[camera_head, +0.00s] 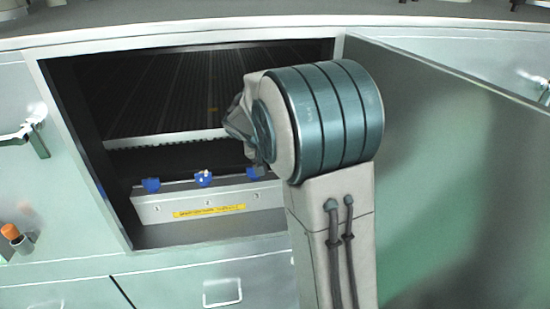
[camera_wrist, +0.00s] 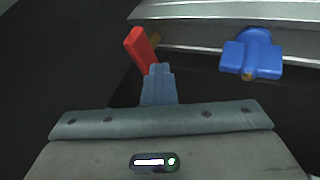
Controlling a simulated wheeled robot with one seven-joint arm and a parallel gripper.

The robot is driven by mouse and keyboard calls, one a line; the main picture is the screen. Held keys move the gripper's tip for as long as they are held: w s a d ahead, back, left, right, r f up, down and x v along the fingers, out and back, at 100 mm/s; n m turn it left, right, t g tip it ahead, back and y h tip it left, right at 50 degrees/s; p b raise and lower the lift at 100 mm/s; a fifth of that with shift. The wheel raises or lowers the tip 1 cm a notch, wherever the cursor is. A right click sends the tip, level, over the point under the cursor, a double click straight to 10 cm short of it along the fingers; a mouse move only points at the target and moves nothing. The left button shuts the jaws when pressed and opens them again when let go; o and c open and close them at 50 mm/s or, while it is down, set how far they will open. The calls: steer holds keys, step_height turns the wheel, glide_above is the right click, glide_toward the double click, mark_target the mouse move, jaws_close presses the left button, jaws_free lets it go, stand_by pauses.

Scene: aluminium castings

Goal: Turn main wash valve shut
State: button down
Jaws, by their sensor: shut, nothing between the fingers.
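In the wrist view a red lever handle (camera_wrist: 140,49) stands tilted with its top to the left, with a small brass-coloured part behind it. My gripper (camera_wrist: 159,72) is shut and empty, its fingertips overlapping the lower end of the red handle; I cannot tell whether they touch. A blue valve handle (camera_wrist: 252,56) is to the right, apart from the fingers. In the head view a pale manifold box (camera_head: 155,211) inside the cabinet carries blue handles, left (camera_head: 151,185), middle (camera_head: 203,178) and right (camera_head: 256,173), above numbers. The red handle and my fingertips are hidden there by my arm.
The manifold sits in an open cabinet bay with a frame (camera_head: 95,190) around it. A yellow label (camera_head: 209,211) on its front is too small to read. A large open door panel (camera_head: 450,170) stands to the right of my arm. A drawer handle (camera_head: 222,292) is below.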

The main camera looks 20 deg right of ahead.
steer(key=shift+s+d+f, duration=0.15)
steer(key=shift+s+d, duration=0.15)
steer(key=shift+d, duration=0.05)
steer(key=shift+s+b, duration=0.15)
steer(key=shift+b, duration=0.3)
steer(key=shift+s+a, duration=0.1)
steer(key=shift+s, duration=0.35)
steer(key=a+b, duration=0.1)
steer(key=a, duration=0.1)
steer(key=w+a+b, duration=0.1)
steer(key=a, duration=0.1)
steer(key=shift+w+a+f, duration=0.1)
steer(key=shift+a, duration=0.25)
steer(key=v, duration=1)
steer(key=s+f+n+y+p, duration=0.1)
steer(key=s+f+y, duration=0.2)
steer(key=s, duration=0.8)
steer(key=s+f+n+y+p, duration=0.1)
steer(key=s+f+n+y, duration=0.1)
steer(key=s, duration=1)
steer(key=shift+a+f+g+y, duration=0.3)
steer(key=shift+f+y, duration=0.5)
steer(key=shift+f, duration=0.2)
